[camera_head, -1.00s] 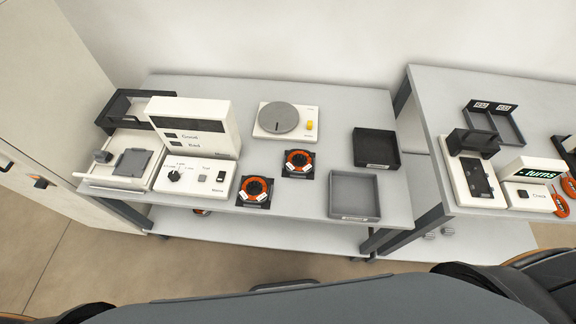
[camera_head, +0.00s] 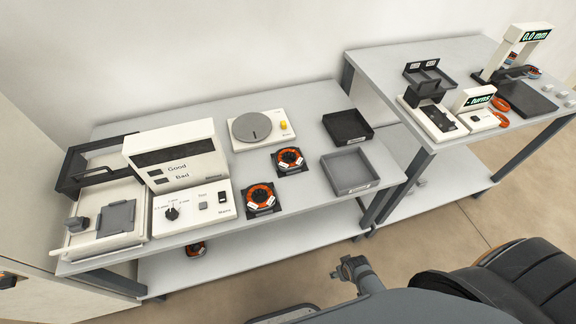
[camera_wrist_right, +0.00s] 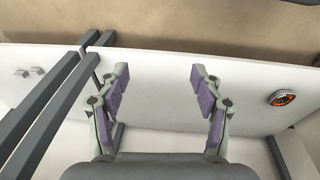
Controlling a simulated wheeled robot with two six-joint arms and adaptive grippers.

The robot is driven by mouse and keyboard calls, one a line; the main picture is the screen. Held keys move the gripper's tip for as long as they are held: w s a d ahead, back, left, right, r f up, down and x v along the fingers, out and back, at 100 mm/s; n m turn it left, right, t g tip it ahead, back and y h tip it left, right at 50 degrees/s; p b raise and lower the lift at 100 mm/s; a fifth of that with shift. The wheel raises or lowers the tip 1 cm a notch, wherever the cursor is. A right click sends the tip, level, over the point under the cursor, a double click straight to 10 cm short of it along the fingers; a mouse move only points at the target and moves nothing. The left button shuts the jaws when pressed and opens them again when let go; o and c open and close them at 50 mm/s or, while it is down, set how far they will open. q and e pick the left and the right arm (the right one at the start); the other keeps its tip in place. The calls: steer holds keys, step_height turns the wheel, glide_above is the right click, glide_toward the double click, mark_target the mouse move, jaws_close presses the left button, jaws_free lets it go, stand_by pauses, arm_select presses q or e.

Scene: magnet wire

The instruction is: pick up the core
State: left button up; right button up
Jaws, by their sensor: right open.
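Two orange-and-black ring cores in black holders lie on the left table, one nearer core (camera_head: 260,198) and one farther core (camera_head: 289,160). Another orange ring core (camera_head: 196,249) lies on the shelf under that table, partly hidden by the tabletop edge. One orange core (camera_wrist_right: 282,98) shows at the right of the right wrist view, on a pale surface. My right gripper (camera_wrist_right: 159,80) is open and empty, with purple pads apart, to the left of that core in the picture. My left gripper is not clearly seen in either view.
The left table also holds a Good/Bad tester (camera_head: 175,155), a round turntable (camera_head: 252,127), a black tray (camera_head: 347,127) and a grey tray (camera_head: 350,172). A right table carries gauges and a turns counter (camera_head: 475,98). Dark table legs (camera_wrist_right: 60,105) stand left in the wrist view.

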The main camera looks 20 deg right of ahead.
steer(key=w+a+r+m+t+b, duration=0.1)
steer(key=w+r+b, duration=0.2)
steer(key=w+r, duration=0.5)
steer(key=w+a+r+m+b, duration=0.15)
steer(key=w+r, duration=0.35)
steer(key=r, duration=0.6)
steer(key=w+r+m, duration=0.1)
steer(key=w, duration=0.3)
steer(key=w+a+r+m, duration=0.1)
steer(key=w+r+m, duration=0.1)
steer(key=w, duration=0.1)
steer(key=w+r+m+b, duration=0.1)
steer(key=w, duration=0.3)
steer(key=shift+w+a+r+m, duration=0.25)
steer(key=shift+w, duration=0.05)
steer(key=w+a+r+m, duration=0.35)
steer(key=w+r, duration=0.25)
steer(key=w, duration=0.5)
glide_above(297, 162)
steer(key=s, duration=0.1)
steer(key=shift+m, duration=0.25)
steer(key=f, duration=0.5)
steer(key=shift+s+a+f, duration=0.1)
steer(key=shift+s+f, duration=0.1)
steer(key=x, duration=0.4)
steer(key=shift+w+f, duration=0.15)
steer(key=shift+f, duration=0.15)
steer(key=shift+r, duration=0.1)
steer(key=shift+c, duration=0.6)
jaws_close()
